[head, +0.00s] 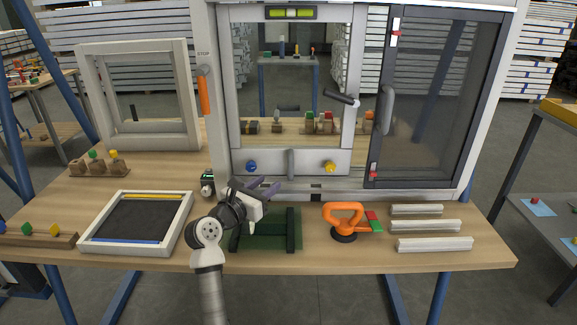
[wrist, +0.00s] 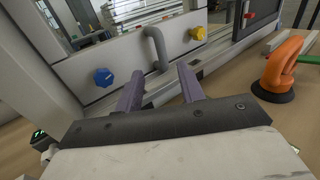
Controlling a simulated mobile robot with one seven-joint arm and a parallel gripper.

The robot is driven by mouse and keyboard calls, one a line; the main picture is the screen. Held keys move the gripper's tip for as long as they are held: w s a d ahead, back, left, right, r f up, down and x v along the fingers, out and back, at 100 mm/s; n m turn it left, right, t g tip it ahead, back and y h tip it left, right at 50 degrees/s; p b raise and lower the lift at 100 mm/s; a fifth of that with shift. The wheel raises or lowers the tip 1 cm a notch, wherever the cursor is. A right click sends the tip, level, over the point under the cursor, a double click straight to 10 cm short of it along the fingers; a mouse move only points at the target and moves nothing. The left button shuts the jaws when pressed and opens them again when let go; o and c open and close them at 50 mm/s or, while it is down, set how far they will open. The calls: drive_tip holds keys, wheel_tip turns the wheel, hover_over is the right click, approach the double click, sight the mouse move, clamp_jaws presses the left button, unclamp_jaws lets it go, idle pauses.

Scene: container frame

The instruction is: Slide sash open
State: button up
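A large window frame (head: 223,120) stands on the bench. Its left, light-framed panel has a blue knob (head: 251,166), an upright grey bar handle (head: 291,163) and a yellow knob (head: 329,166) on its bottom rail. To the right is a dark-framed panel (head: 440,100) with a grey handle (head: 386,110) and red catches at top and bottom. I cannot tell for sure which panel is the slide sash. My gripper (head: 269,188) is open and empty, low in front of the light panel. In the wrist view, the bar handle (wrist: 155,48) stands beyond my parted fingers (wrist: 160,88), apart from them.
An orange suction lifter (head: 343,218) stands right of my gripper, with white profiles (head: 425,226) beyond it. A green mat with dark bars (head: 270,240) lies under my gripper. A tray (head: 90,240) lies left. An orange lever (head: 203,95) is on the frame's left post.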

sight(289, 166)
drive_tip(key=p+x, duration=0.1)
drive_tip(key=x, duration=0.9)
drive_tip(key=shift+w+d+p, duration=0.2)
drive_tip(key=shift+p, duration=0.1)
clamp_jaws()
drive_tip(key=shift+d+r, duration=0.1)
